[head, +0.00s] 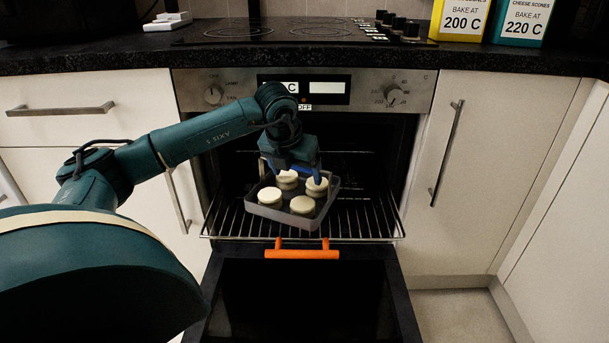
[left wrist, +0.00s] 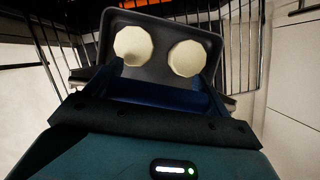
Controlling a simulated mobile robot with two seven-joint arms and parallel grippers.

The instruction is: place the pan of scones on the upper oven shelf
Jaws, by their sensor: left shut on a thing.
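A grey square pan (head: 283,217) with several pale round scones (head: 303,205) is at the oven's mouth, over the pulled-out wire shelf (head: 368,218). It looks level; I cannot tell whether it touches the wires. My left gripper (head: 290,172) is shut on the pan's far side, reaching down from above. In the left wrist view the pan (left wrist: 160,17) shows two scones beyond the gripper (left wrist: 160,92), with shelf wires (left wrist: 208,15) behind. The near part of the pan is hidden there. My right gripper is not in view.
The oven door (head: 305,305) hangs open below the shelf. An orange handle (head: 302,254) is in front of the shelf. The counter edge (head: 560,62) and hob are above. Bare shelf wires show on both sides of the pan. Yellow (head: 460,18) and teal (head: 522,22) boxes stand at upper right.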

